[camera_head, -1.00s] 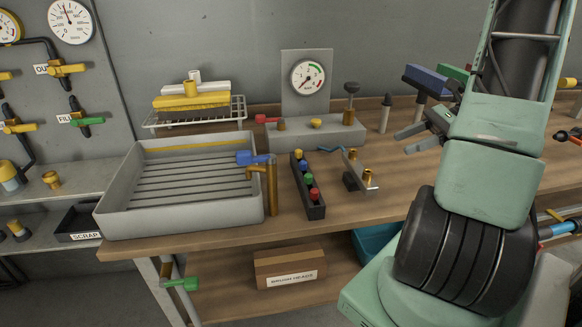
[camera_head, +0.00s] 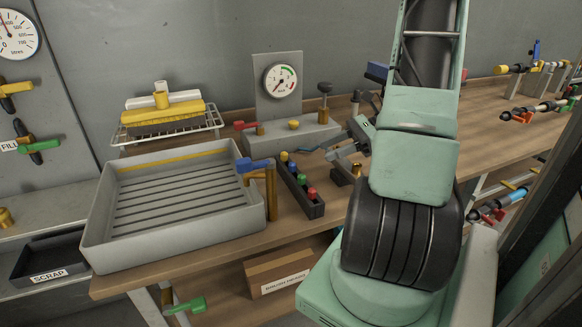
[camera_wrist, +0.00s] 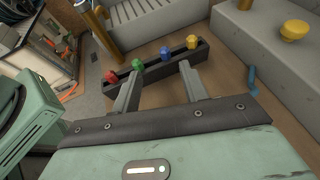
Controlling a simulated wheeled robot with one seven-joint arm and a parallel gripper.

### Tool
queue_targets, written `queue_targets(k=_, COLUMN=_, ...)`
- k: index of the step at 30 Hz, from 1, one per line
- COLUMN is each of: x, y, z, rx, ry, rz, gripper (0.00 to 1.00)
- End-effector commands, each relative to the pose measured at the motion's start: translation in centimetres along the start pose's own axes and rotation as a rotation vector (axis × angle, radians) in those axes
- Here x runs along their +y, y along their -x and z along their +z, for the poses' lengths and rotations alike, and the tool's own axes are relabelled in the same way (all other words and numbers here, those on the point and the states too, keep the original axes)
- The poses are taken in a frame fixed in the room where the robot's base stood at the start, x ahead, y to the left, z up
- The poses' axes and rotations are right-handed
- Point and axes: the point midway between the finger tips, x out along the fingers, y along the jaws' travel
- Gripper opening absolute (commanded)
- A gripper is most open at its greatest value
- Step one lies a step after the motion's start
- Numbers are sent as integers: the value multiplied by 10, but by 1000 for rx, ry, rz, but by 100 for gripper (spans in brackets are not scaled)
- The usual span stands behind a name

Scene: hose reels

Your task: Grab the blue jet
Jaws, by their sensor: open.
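A dark rack (camera_wrist: 190,58) holds a row of small coloured jets on the bench. The blue jet (camera_wrist: 166,53) stands between the green jet (camera_wrist: 138,65) and the yellow jet (camera_wrist: 192,42); the red jet (camera_wrist: 111,77) is at the end. The blue jet also shows in the head view (camera_head: 292,168), near the yellow end of the rack. My gripper (camera_wrist: 160,75) is open and empty, its fingers pointing at the rack. In the wrist view the blue jet lies beyond the gap between the fingertips. In the head view my gripper is to the right of the rack.
A grey slatted tray (camera_head: 95,235) with a blue-handled tap (camera_head: 256,165) stands left of the rack. A grey gauge block (camera_head: 305,140) is behind it. A blue bent tool (camera_wrist: 252,78) lies on the bench beside the block. A brass-fitted bracket is partly hidden by my arm.

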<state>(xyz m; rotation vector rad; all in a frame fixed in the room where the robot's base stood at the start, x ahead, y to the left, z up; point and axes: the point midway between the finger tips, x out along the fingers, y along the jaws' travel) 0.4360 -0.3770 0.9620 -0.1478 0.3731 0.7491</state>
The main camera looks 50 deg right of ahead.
Motion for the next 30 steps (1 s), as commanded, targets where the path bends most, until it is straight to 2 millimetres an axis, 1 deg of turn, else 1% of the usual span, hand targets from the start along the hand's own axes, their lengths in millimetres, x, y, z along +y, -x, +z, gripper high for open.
queue_targets(k=1, x=0, y=-10, z=0, rx=-1, ry=-2, rz=2, gripper=44)
queue_targets(k=4, x=0, y=-26, z=0, rx=-1, ry=0, rz=2, gripper=44)
queue_targets(k=6, x=0, y=-33, z=0, rx=0, ry=0, rz=1, gripper=44)
queue_targets(k=11, x=-1, y=-42, z=0, rx=0, ry=0, rz=1, gripper=44)
queue_targets(k=14, x=-3, y=-54, z=-1, rx=0, ry=0, rz=2, gripper=44)
queue_targets(k=18, x=-6, y=-75, z=-3, rx=-1, ry=-1, rz=4, gripper=44)
queue_targets(k=21, x=-6, y=-86, z=-3, rx=0, ry=0, rz=1, gripper=44)
queue_targets(k=24, x=-7, y=-91, z=-3, rx=-1, ry=1, rz=-1, gripper=44)
queue_targets(k=30, x=-7, y=-92, z=-3, rx=0, ry=2, rz=-2, gripper=44)
